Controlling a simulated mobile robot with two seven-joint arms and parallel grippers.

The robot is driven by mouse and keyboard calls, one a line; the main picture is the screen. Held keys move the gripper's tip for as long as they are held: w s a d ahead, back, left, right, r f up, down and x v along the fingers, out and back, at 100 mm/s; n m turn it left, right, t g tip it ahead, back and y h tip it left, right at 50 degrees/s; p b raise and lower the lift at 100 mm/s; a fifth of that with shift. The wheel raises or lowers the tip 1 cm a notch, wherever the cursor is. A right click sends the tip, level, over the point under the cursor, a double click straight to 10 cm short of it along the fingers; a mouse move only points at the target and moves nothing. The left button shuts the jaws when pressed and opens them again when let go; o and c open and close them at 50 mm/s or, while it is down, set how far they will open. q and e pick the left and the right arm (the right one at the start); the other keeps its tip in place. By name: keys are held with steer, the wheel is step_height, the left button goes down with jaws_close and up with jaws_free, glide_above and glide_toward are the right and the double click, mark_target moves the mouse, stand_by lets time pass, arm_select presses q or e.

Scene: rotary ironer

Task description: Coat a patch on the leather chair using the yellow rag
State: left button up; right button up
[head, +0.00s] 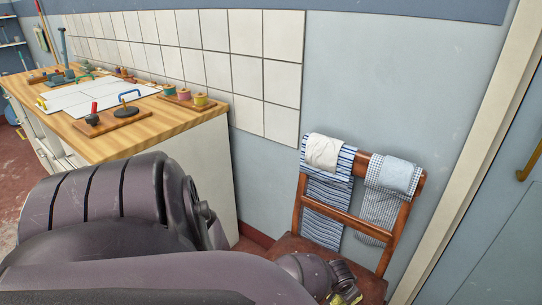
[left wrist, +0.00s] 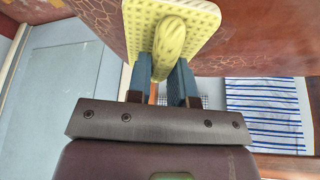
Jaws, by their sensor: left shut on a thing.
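In the left wrist view the leather (left wrist: 265,30) fills the top, with a cracked-looking pattern at the left (left wrist: 75,22). My left gripper (head: 346,288) is low over the seat. In the left wrist view it (left wrist: 165,82) is shut on the ridge-like grip of the yellow rag (left wrist: 190,20), a dimpled pad. The pad is at the leather; I cannot tell whether it touches. My right gripper is not in view.
Striped cloths (head: 325,205), a white cloth (head: 323,152) and a checked cloth (head: 378,210) hang on the chair back. A wooden-topped workbench (head: 150,132) with tools and spools is at the left. A pale door frame (head: 480,130) stands at the right.

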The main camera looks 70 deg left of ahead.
arm_select(q)
steer(key=shift+w+d, duration=0.25)
steer(key=shift+d, duration=0.1)
step_height(320, 180, up, 4)
steer(key=shift+w+f+p, duration=0.1)
steer(key=shift+f+p, duration=0.05)
steer(key=shift+p, duration=0.8)
steer(key=shift+r, duration=0.35)
steer(key=shift+r+p, duration=0.35)
steer(key=shift+p, duration=0.15)
steer(key=shift+r+p, duration=0.9)
steer(key=shift+r, duration=0.6)
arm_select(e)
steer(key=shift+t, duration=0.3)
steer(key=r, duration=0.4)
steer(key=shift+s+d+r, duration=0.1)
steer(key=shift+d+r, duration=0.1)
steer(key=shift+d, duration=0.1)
arm_select(q)
steer(key=shift+f, duration=0.1)
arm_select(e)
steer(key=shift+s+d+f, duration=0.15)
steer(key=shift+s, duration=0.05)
